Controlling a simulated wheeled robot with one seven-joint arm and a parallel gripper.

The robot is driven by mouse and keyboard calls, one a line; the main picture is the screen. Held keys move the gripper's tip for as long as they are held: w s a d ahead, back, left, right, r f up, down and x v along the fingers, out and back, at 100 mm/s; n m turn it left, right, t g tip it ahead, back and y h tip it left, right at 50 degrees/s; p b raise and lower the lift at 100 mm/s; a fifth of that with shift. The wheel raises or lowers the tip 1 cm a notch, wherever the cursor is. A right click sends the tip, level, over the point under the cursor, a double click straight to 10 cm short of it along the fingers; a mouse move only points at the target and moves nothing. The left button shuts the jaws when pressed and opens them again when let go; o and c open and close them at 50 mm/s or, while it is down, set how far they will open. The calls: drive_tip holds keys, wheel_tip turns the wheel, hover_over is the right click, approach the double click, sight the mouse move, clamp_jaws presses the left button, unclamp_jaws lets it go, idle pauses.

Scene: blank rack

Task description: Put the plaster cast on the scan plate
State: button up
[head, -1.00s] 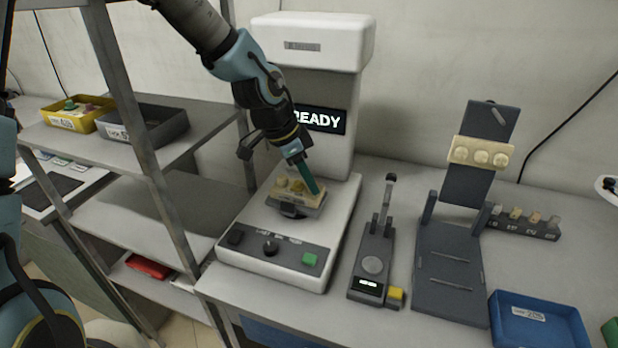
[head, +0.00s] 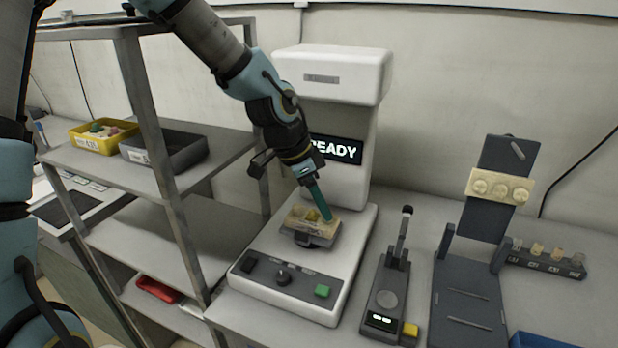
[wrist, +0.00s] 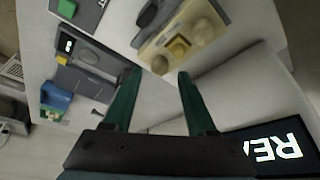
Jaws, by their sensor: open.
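The plaster cast (head: 298,217) is a cream block with rounded bumps and a yellowish part on top. It sits on the small grey scan plate (head: 322,239) of the white scanner, slightly tilted in the picture. My gripper (head: 325,207) is at the cast's right side in the head view, its green fingers pointing down and hiding part of it. In the wrist view the fingers (wrist: 157,74) are spread apart with nothing between them. The cast (wrist: 205,30) lies beyond the fingertips there. Whether a finger touches the cast cannot be told.
The scanner (head: 335,75) has a tall column and a screen reading READY. A dark stand (head: 465,290) holds another cream cast (head: 499,187) at right. A small dark device (head: 388,292) stands between. A metal shelf (head: 150,245) with trays is at left.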

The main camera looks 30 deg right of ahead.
drive_tip(key=v, duration=0.9)
drive_tip(key=shift+r, duration=0.35)
drive_tip(key=shift+a, duration=0.1)
